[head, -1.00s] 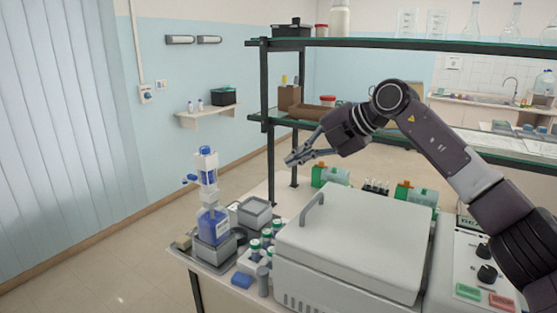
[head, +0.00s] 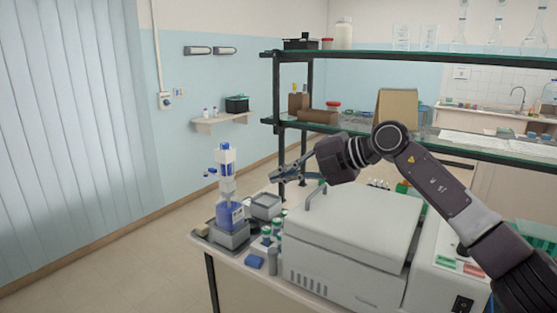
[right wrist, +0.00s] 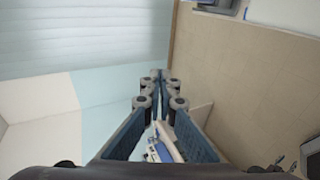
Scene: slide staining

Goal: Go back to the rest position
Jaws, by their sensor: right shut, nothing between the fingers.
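My right gripper (head: 276,176) is in the middle of the head view, its arm coming in from the right. It is shut and empty, pointing left above the bench, and it is apart from everything there. In the right wrist view its fingers (right wrist: 158,80) meet at the tips. My left gripper is not in view.
A blue and white bottle-top dispenser (head: 229,212) stands at the bench's left end, beside a grey box (head: 266,205) and several green-capped bottles. A large grey lidded machine (head: 350,245) fills the bench middle. A shelf (head: 420,58) runs behind. The floor (head: 110,265) at left is clear.

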